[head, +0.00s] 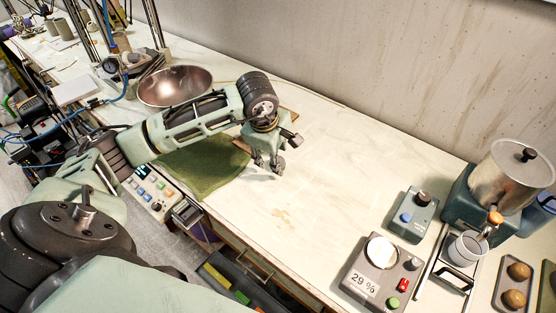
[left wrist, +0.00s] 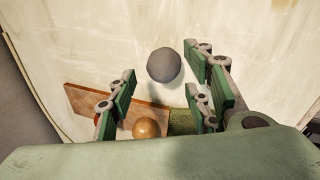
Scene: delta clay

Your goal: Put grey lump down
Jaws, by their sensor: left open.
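The grey lump (left wrist: 164,65) is a round grey ball in the left wrist view, over the pale worktop. It lies just past the open fingers of my left gripper (left wrist: 168,88), with clear gaps to the fingers. I cannot tell whether it rests on the worktop. In the head view my left gripper (head: 268,167) points down low over the worktop, beside the green cloth, and the lump cannot be made out there. My right gripper is not in view.
A wooden board (left wrist: 85,103) lies near the gripper, with a tan ball (left wrist: 147,128) by it. A green cloth (head: 205,165) and a metal bowl (head: 175,85) are to the left. A scale (head: 382,252) stands front right. The worktop between is clear.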

